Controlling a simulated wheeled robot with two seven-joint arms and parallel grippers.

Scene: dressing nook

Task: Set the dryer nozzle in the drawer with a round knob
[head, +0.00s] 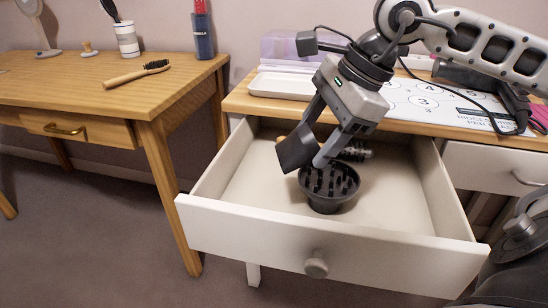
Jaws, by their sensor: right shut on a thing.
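The dryer nozzle (295,150), a dark flat wedge-shaped piece, is held tilted in my right gripper (312,148). The gripper's jaws are shut on it, with one grey finger in front at its right side. It hangs over the open white drawer (225,218), above the drawer's floor. The drawer's front carries a round knob (316,267). Inside the drawer stands a dark round bowl with prongs (330,190), like a diffuser, just below and right of the nozzle. My left gripper is not in view.
A round brush (356,152) lies in the drawer behind the bowl, partly hidden. The drawer's left and right floor is clear. A white tray (283,86) and a printed mat (425,101) lie on the desk above. A wooden table (85,95) with a hairbrush (138,74) stands left.

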